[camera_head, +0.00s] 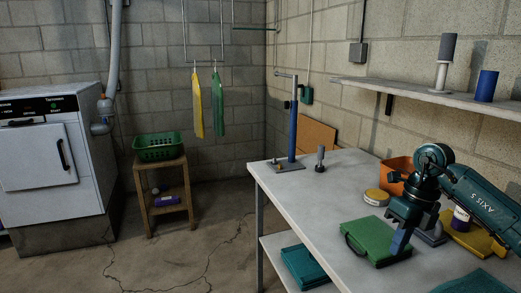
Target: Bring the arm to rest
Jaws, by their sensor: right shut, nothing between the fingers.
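My right arm comes in from the right over the white workbench (305,205). My right gripper (399,243) points down, shut and empty, in front of or just above a green case (372,241) on the bench top. I cannot tell whether the fingertips touch the case. My left gripper is not in view.
Behind my arm are an orange bin (394,172), a yellow round tin (376,197) and a yellow item (481,242). A blue post (293,125) stands at the bench's far end. A shelf (430,97) runs along the right wall.

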